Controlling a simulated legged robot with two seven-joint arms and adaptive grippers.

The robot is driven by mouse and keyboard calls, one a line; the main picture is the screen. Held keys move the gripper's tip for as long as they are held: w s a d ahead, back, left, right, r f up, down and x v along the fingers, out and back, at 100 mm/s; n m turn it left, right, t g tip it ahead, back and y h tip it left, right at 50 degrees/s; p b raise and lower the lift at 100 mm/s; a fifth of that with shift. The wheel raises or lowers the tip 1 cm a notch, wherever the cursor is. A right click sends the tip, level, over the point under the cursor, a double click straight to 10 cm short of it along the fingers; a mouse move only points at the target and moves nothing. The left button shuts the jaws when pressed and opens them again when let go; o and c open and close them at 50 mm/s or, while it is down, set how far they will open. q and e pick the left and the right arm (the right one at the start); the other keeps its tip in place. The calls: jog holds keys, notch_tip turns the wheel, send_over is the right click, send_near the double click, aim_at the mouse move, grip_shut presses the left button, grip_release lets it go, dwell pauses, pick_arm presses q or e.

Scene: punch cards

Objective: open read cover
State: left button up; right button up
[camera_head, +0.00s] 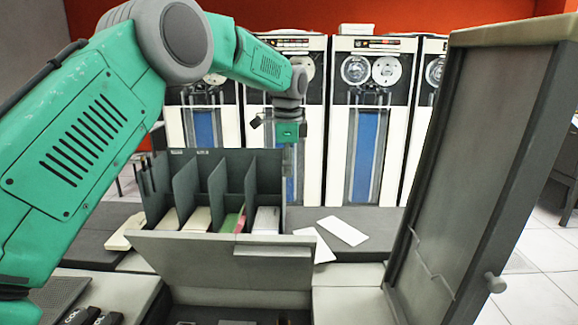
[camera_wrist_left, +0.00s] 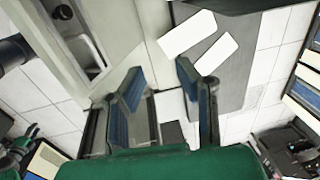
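A large grey panel with a round knob (camera_head: 478,150) stands upright and tilted at the right in the head view. A lighter grey panel with a ledge along its top (camera_head: 215,260) leans in front of the card compartments. I cannot tell which of the two is the read cover. My left gripper (camera_head: 285,131) is in the air above and behind the card rack, apart from both panels. Its fingertips are hard to make out there. In the left wrist view its two blue-padded fingers (camera_wrist_left: 160,80) are spread with nothing between them. My right gripper is not in view.
A dark rack (camera_head: 210,176) with several compartments holds stacks of cards. Loose white cards (camera_head: 344,231) lie on the dark surface to its right and show in the left wrist view (camera_wrist_left: 187,34). Tape cabinets (camera_head: 366,120) stand behind.

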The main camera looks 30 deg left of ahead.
pick_arm(q)
jog(key=shift+r, duration=0.1)
dwell(0.4)
notch_tip(320, 180, up, 12)
jog(key=s, duration=0.1)
jog(key=shift+d, duration=0.35)
jog(key=shift+c, duration=0.3)
grip_shut()
jog(key=shift+f, duration=0.2)
jog(key=shift+f, duration=0.1)
